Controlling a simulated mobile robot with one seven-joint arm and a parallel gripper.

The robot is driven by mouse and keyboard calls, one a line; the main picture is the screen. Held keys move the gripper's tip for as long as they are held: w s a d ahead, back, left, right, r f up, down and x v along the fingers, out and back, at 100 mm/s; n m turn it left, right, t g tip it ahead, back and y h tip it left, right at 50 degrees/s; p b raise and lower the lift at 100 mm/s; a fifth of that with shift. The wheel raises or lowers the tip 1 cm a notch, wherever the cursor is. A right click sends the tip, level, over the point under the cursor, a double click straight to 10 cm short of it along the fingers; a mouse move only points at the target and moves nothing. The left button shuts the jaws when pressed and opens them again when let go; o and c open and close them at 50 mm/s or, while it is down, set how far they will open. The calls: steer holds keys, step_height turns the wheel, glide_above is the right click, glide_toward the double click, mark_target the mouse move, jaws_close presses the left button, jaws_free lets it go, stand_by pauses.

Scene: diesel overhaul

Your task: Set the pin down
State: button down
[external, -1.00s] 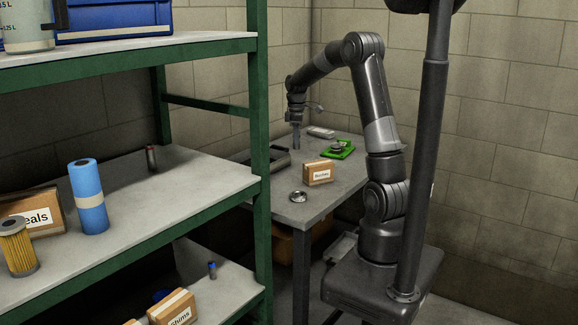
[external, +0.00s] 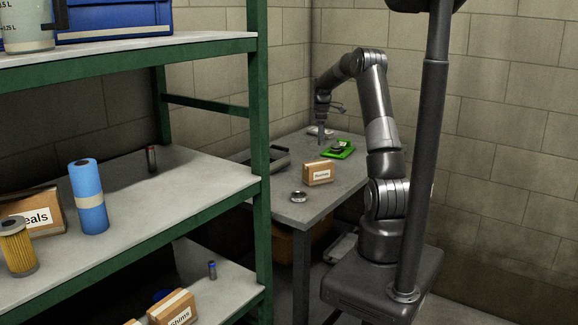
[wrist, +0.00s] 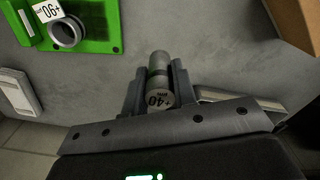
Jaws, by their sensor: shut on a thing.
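My gripper (wrist: 157,80) is shut on a grey cylindrical metal pin (wrist: 160,64). The pin's near end faces the wrist camera and bears a label that seems to read 40 with a plus sign. The pin's far end points toward the grey bench top (wrist: 215,55); I cannot tell whether it touches. In the external view my gripper (external: 321,138) is low over the back of the bench (external: 345,180), left of the green plate (external: 340,150). The pin cannot be made out clearly there.
The green plate, also in the wrist view (wrist: 104,42), carries a round grey part (wrist: 67,32) with a white label. A small cardboard box (external: 318,172), a metal ring (external: 298,196), a grey tray (external: 282,162) and a pale flat item (external: 319,130) also lie on the bench.

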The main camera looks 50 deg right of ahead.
steer(key=w+a+f, duration=0.1)
steer(key=w, duration=0.1)
steer(key=w+f, duration=0.1)
steer(key=w+a+f, duration=0.1)
steer(key=w, duration=0.1)
steer(key=shift+w+a+f, duration=0.35)
steer(key=shift+f, duration=2)
steer(key=shift+f, duration=0.15)
steer(key=c, duration=1.2)
jaws_free()
steer(key=shift+o, duration=0.2)
